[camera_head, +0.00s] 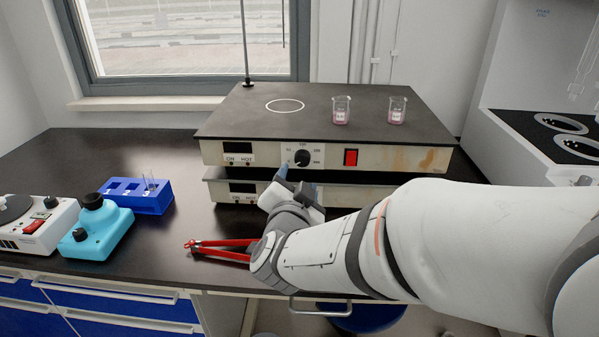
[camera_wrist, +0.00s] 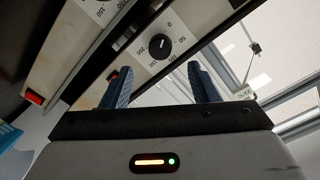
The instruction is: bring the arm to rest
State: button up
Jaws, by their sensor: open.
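My arm reaches in from the right in the head view, across the front of two stacked hot plates. My gripper (camera_head: 283,172) is at the front of the upper hot plate (camera_head: 240,112), close to its black dial (camera_head: 303,158). In the wrist view my gripper (camera_wrist: 165,82) shows two blue fingers apart with nothing between them. The dial (camera_wrist: 159,45) appears beyond the gap between the fingers. I cannot tell whether a finger touches the panel.
Two beakers with pink liquid (camera_head: 341,112) (camera_head: 396,112) stand on the upper plate. Red-handled tongs (camera_head: 222,249) lie near the wrist. A blue tube rack (camera_head: 150,200), a cyan device (camera_head: 96,235) and a white device (camera_head: 38,228) stand at left. The bench between rack and plates is clear.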

jog(key=s+d+r+n+g+p, duration=0.3)
jog(key=s+d+n+g+p, duration=0.1)
jog(key=s+d+g+p, duration=0.3)
jog(key=s+d+r+n+g+y+p, duration=0.1)
jog(key=s+d+r+n+g+p, duration=0.1)
jog(key=s+d+n+g+p, duration=0.2)
jog(key=s+d+g+p, duration=0.3)
jog(key=s+d+p, duration=0.2)
jog(key=s+d, duration=0.1)
jog(key=shift+s+r+g, duration=0.4)
jog(key=shift+s, duration=0.25)
